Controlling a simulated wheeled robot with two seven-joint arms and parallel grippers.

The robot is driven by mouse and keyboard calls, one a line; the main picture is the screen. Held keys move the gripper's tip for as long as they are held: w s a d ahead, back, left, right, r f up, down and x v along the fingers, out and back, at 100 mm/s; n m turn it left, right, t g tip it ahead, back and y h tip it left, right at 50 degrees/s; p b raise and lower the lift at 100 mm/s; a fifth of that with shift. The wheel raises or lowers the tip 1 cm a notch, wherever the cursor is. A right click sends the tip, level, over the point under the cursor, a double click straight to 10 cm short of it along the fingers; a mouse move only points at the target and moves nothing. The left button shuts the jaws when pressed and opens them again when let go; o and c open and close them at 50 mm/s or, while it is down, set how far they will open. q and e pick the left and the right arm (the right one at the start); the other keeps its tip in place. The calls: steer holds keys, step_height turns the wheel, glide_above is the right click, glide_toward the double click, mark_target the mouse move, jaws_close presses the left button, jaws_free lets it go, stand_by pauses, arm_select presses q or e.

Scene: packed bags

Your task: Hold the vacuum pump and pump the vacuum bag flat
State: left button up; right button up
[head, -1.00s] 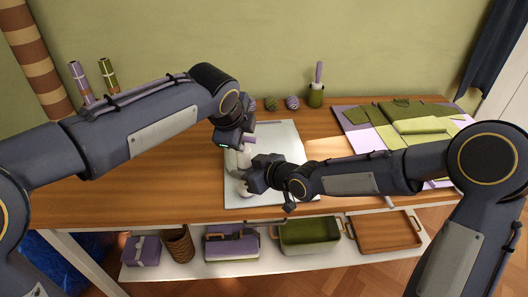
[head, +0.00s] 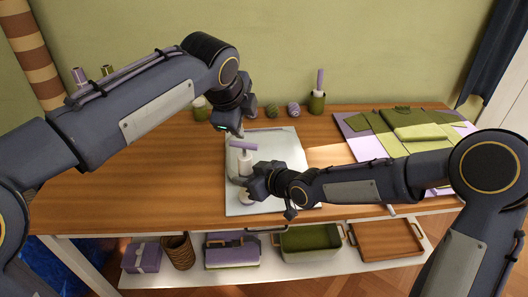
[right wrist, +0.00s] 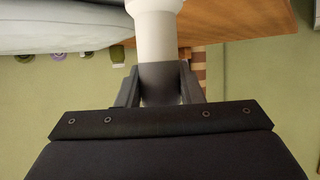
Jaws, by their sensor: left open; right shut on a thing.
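The vacuum pump (head: 245,164) has a pale upright body and a purple crossbar handle (head: 243,146). It stands over the left part of the pale vacuum bag (head: 275,150), which lies on the table. My right gripper (head: 252,184) is shut on the pump's body, low down; its fingers hide part of it. In the right wrist view the pump (right wrist: 155,35) rises from between the fingers (right wrist: 160,88), with the bag (right wrist: 60,28) beside it. My left gripper (head: 232,131) is open and empty, just above the handle and apart from it. The bag's flatness is hard to judge.
Folded green and lilac cloths (head: 400,135) lie at the table's right. A green cup (head: 317,102) and small balls (head: 271,111) stand along the back. Trays and boxes (head: 310,240) sit on the shelf below. The table's left part (head: 130,180) is clear.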

steer(key=o, duration=0.9)
